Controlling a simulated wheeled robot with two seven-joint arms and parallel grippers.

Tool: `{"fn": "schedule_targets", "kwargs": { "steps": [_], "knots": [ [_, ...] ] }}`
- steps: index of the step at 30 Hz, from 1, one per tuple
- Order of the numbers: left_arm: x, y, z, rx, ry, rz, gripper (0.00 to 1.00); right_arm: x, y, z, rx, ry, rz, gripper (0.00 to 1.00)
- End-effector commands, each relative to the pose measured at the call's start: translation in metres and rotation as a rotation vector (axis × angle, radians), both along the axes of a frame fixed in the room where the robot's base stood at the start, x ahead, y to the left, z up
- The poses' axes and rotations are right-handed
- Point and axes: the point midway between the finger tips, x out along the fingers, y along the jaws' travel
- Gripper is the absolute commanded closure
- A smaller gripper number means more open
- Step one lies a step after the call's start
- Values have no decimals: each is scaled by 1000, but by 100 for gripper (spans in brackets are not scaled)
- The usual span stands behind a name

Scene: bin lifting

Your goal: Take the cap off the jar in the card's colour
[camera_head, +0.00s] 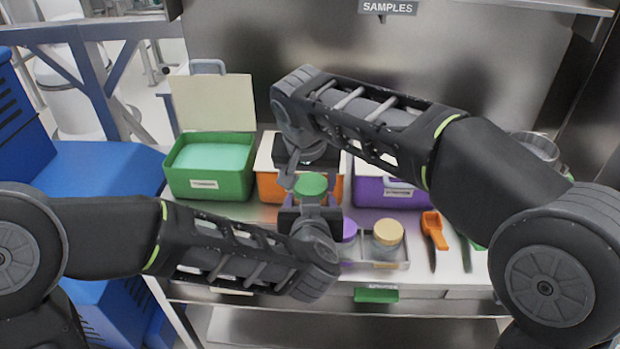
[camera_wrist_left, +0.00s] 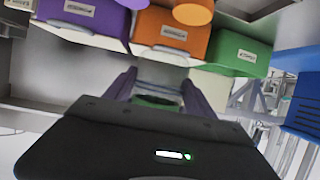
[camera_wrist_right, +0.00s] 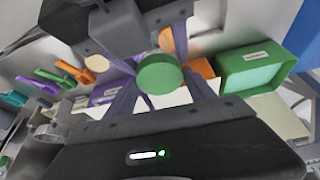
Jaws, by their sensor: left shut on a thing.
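A green card (camera_head: 376,295) is on the front edge of the bench. My left gripper (camera_head: 310,212) is shut on the green-capped jar, holding it upright above the bench front; the jar's body is mostly hidden. Its green cap (camera_head: 310,185) faces up, and a green part shows between the fingers in the left wrist view (camera_wrist_left: 157,101). My right gripper (camera_head: 303,172) points down just above the cap. In the right wrist view its fingers stand apart on either side of the green cap (camera_wrist_right: 159,73); I cannot tell whether they touch it.
A tray (camera_head: 385,265) holds a purple-capped jar (camera_head: 349,229) and a yellow-capped jar (camera_head: 388,234). Green (camera_head: 208,185), orange (camera_head: 268,187) and purple (camera_head: 375,193) bins stand behind. An orange-handled tool (camera_head: 434,230) lies at right. My arms hide much of the bench middle.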

Motion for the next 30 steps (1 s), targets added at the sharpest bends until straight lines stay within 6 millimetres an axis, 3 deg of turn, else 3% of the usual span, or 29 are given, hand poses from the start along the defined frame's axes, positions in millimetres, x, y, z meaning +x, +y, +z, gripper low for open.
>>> {"fn": "schedule_targets", "kwargs": {
  "steps": [17,30],
  "knots": [
    [0,0,1,0,-2,1,100,0,0,0,0,0,0,87],
    [0,0,1,0,-2,0,100,0,0,0,0,0,0,87]
  ]
}}
